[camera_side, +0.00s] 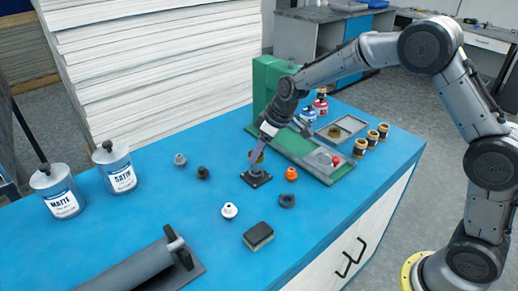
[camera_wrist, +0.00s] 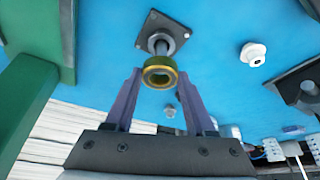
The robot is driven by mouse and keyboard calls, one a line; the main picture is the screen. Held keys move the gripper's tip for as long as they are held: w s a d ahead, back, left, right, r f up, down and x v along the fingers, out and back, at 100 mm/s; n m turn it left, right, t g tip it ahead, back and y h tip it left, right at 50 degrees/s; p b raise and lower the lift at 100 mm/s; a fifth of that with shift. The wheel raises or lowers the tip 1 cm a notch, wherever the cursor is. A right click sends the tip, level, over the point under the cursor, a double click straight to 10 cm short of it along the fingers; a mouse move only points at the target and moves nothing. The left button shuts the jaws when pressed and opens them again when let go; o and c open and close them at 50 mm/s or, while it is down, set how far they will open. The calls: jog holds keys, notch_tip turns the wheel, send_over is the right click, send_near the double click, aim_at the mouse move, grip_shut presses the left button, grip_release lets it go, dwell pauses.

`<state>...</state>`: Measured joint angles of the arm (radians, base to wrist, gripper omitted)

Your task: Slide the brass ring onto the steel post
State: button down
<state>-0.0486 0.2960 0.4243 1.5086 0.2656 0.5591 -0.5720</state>
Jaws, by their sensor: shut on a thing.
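The brass ring (camera_wrist: 160,82) sits between the fingertips of my gripper (camera_wrist: 160,73), which is shut on it. The steel post (camera_wrist: 159,46) stands upright on a dark square base plate (camera_wrist: 178,24), just past the ring in the wrist view. In the side view my gripper (camera_side: 260,149) holds the ring (camera_side: 256,157) low, close above the post's base plate (camera_side: 256,178). The ring and fingers hide most of the post there. I cannot tell whether the post's tip is inside the ring's hole.
An orange piece (camera_side: 291,174), a dark ring (camera_side: 287,201), a white knob (camera_side: 229,210) and a sponge block (camera_side: 258,236) lie nearby on the blue bench. A green machine (camera_side: 270,85) stands behind. Two cans, MATTE (camera_side: 58,193) and SATIN (camera_side: 116,168), and a roller (camera_side: 140,265) are left.

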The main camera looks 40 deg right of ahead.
aim_at(261, 156)
jog(key=shift+f, duration=1.5)
dwell(0.3)
grip_release()
dwell(0.7)
notch_tip(261, 156, up, 9)
dwell(1.3)
jog(key=shift+r, duration=0.1)
